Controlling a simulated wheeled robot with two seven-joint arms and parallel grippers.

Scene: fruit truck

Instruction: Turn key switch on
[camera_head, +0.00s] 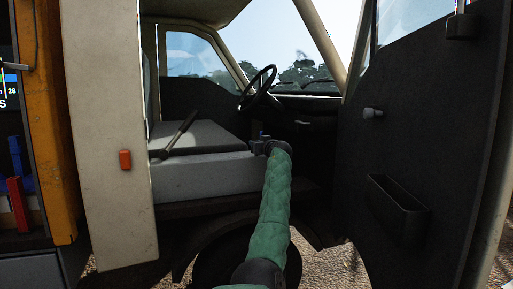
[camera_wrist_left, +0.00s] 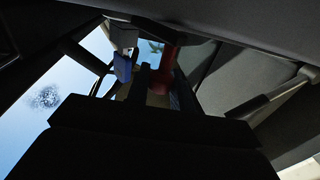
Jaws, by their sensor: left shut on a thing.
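In the head view, my left gripper (camera_head: 264,146) reaches into the truck cab, just below the steering wheel. It is small and dark there, and what it holds is hard to make out. In the left wrist view, the gripper's dark fingers (camera_wrist_left: 160,86) are shut on a red handle (camera_wrist_left: 163,72), which hangs from a dark panel above. I take this handle to be the key switch; its turned position cannot be told. A blue-tipped pale piece (camera_wrist_left: 122,66) hangs just left of the fingers. My right gripper is not in view.
The steering wheel (camera_head: 258,90) is close above my left gripper. The open dark door (camera_head: 425,140), with a pocket (camera_head: 397,207), stands on the right. The pale door pillar (camera_head: 105,130) is at left.

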